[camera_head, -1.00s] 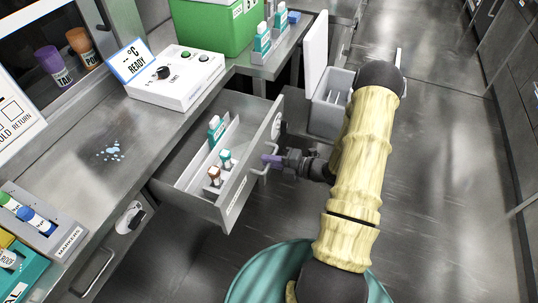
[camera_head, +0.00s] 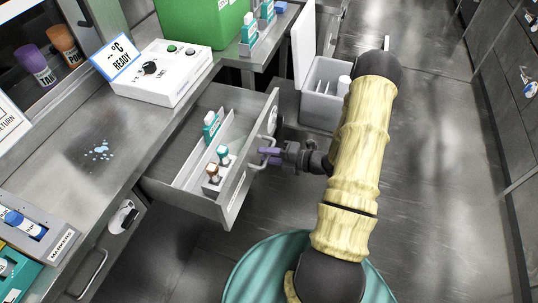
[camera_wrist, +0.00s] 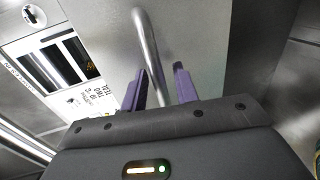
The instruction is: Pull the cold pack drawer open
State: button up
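The drawer (camera_head: 181,205) under the counter stands pulled out. Its divided inside holds a teal-labelled box (camera_head: 211,127) and small vials with teal and brown caps (camera_head: 218,162). A metal bar handle (camera_head: 256,166) is on the drawer front; the label text there is too small to read. My gripper (camera_head: 266,155) is at this handle, outside the drawer front. In the wrist view, the purple fingers (camera_wrist: 160,69) stand apart on either side of the handle bar (camera_wrist: 147,38), with a visible gap, so the gripper looks open. The handle's lower end is hidden behind my gripper.
A grey cooler box (camera_head: 318,104) with its white lid raised stands behind the drawer, close to my arm. The floor (camera_head: 440,200) to the right is clear.

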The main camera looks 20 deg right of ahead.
jog(key=v, duration=1.7)
jog(key=shift+s+d+p, duration=0.15)
jog(key=shift+s+p, duration=0.05)
jog(key=shift+p, duration=0.25)
